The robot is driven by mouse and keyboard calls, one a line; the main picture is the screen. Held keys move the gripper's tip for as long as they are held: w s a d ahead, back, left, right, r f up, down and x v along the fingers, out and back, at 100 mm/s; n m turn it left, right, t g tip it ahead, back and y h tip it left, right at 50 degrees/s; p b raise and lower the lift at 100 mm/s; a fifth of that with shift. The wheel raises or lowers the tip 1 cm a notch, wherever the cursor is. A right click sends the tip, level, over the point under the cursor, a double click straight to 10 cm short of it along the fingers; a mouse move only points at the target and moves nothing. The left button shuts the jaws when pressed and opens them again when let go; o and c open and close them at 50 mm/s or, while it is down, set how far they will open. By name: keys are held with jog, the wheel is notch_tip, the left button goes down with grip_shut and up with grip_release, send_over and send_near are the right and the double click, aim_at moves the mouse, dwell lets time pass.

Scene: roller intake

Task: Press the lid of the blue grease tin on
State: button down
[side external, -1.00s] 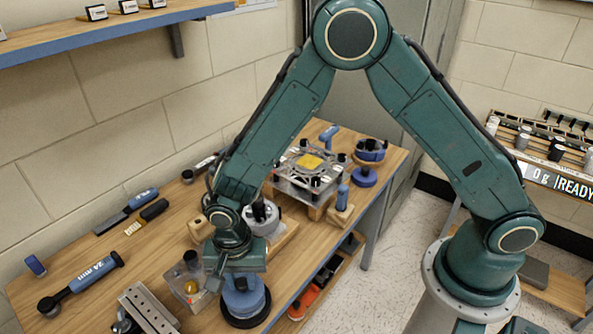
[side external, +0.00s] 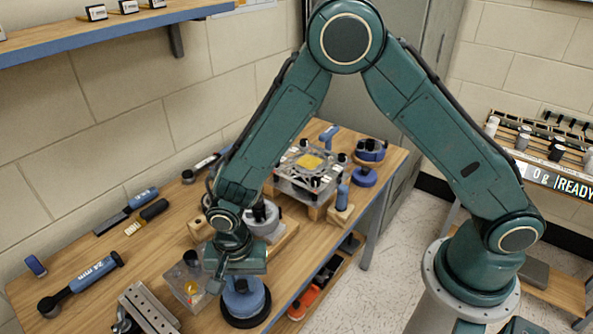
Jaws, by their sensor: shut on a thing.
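The blue grease tin (side external: 246,304) stands upright on a round black base near the front edge of the wooden bench. My gripper (side external: 240,283) points down directly over the tin and is shut on its lid. The lid is mostly hidden by the fingers and the gripper body. From this side I cannot tell whether the lid is level or fully seated on the rim.
A metal block (side external: 150,310) lies at the front left. A grey round fixture (side external: 264,222) stands behind my gripper.

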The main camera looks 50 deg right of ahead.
jog(key=shift+f, duration=0.3)
jog(key=c, duration=1.1)
grip_release()
jog(key=shift+r, duration=0.15)
jog(key=shift+r, duration=6.8)
